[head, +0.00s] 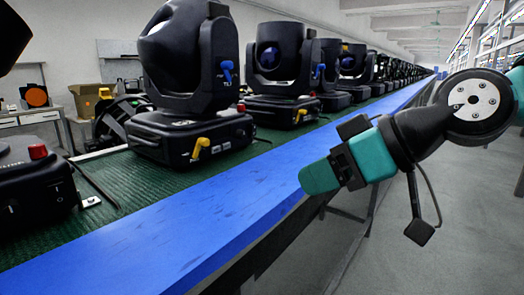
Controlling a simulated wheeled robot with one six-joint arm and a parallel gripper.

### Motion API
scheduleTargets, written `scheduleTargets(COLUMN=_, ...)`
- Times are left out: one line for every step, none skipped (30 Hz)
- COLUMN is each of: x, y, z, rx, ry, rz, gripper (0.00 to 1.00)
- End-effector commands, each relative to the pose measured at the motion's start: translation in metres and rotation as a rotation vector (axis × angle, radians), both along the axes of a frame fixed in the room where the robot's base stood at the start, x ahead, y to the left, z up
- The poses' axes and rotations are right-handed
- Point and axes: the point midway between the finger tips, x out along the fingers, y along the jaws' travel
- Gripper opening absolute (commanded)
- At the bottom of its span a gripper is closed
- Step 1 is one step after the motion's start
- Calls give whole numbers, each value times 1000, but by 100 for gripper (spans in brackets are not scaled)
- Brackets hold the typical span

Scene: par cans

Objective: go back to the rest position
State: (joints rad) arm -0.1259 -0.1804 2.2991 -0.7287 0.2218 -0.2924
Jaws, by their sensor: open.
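My gripper (322,176) is at the end of my teal and black arm, which reaches in from the right edge. It is over the outer edge of the blue rail (190,230), beside the conveyor line and apart from the lights. Its jaws are open, seen side-on, so the gap between them is hard to make out. I see nothing held in it. A small dark box on a cable hangs below my wrist.
Black moving-head lights (195,75) stand in a long row on the green conveyor (262,150), with yellow and blue connectors. Another black unit (35,185) is at the left front. A work table with a cardboard box (88,100) is behind. The grey aisle floor (450,230) at right is clear.

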Motion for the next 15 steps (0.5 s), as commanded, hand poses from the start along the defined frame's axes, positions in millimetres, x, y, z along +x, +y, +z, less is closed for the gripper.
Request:
scheduleTargets(x=-23, y=-4, z=-23, rx=-61, ry=107, rz=-6, gripper=44)
scheduleTargets(x=-35, y=-8, z=-35, rx=-97, ry=169, rz=-16, gripper=44)
scheduleTargets(x=-50, y=-14, z=-50, rx=-143, ry=247, rz=-29, gripper=44)
scheduleTargets(x=-62, y=-19, z=-60, rx=-176, ry=300, rz=-40, gripper=44)
scheduleTargets(x=-73, y=-24, z=-69, rx=-209, ry=352, rz=-51, gripper=44)
scheduleTargets(x=-87, y=-31, z=-80, rx=-253, ry=418, rz=-68, gripper=44)
scheduleTargets(x=-99, y=-37, z=-88, rx=-285, ry=464, rz=-81, gripper=44)
scheduleTargets(x=-110, y=-42, z=-95, rx=-319, ry=511, rz=-93, gripper=44)
scheduleTargets(x=-124, y=-50, z=-104, rx=-362, ry=569, rz=-113, gripper=44)
scheduleTargets(x=-135, y=-57, z=-110, rx=-395, ry=612, rz=-127, gripper=44)
scheduleTargets(x=-144, y=-63, z=-114, rx=-426, ry=651, rz=-142, gripper=44)
scheduleTargets(x=-139, y=-61, z=-89, rx=-413, ry=637, rz=-140, gripper=44)
scheduleTargets(x=-138, y=-61, z=-81, rx=-411, ry=636, rz=-141, gripper=44)
scheduleTargets(x=-138, y=-61, z=-73, rx=-411, ry=635, rz=-140, gripper=44)
scheduleTargets(x=-138, y=-61, z=-64, rx=-410, ry=635, rz=-139, gripper=44)
